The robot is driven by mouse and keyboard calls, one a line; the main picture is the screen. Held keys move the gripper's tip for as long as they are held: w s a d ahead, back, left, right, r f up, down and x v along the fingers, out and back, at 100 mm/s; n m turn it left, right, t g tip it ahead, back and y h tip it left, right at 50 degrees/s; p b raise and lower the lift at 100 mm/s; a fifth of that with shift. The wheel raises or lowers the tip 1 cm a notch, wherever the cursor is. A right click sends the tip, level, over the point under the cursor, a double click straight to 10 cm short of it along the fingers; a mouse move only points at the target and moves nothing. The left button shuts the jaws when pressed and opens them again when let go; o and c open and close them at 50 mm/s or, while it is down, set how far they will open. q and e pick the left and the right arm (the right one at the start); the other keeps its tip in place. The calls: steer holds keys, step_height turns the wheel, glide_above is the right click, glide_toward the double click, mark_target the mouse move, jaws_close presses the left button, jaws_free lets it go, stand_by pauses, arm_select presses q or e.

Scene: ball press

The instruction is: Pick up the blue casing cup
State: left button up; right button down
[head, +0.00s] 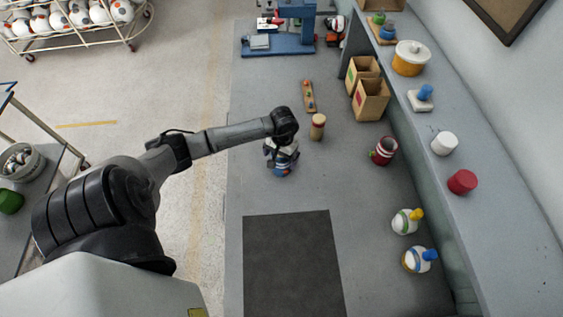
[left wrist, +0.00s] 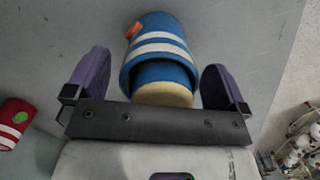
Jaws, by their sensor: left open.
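The blue casing cup (left wrist: 160,45), with white bands and an orange patch on its side, lies between the two purple fingers of my left gripper (left wrist: 156,62) in the left wrist view. A smaller blue piece with a cream end (left wrist: 163,88) shows at its near mouth. Gaps show between the cup and both fingers, so the jaws are open around it. In the head view my left gripper (head: 281,158) is low over the table and hides most of the cup (head: 281,172). My right gripper is not in view.
A wooden cylinder (head: 318,127) and a small board with coloured pegs (head: 309,96) stand close by on the table. A red cup (head: 383,151) is to the right. A dark mat (head: 292,265) lies in front. A blue press (head: 280,44) stands at the back.

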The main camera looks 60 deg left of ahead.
arm_select(q)
steer(key=shift+f, duration=0.15)
steer(key=shift+c, duration=0.3)
steer(key=c, duration=1.2)
steer(key=shift+o, duration=0.2)
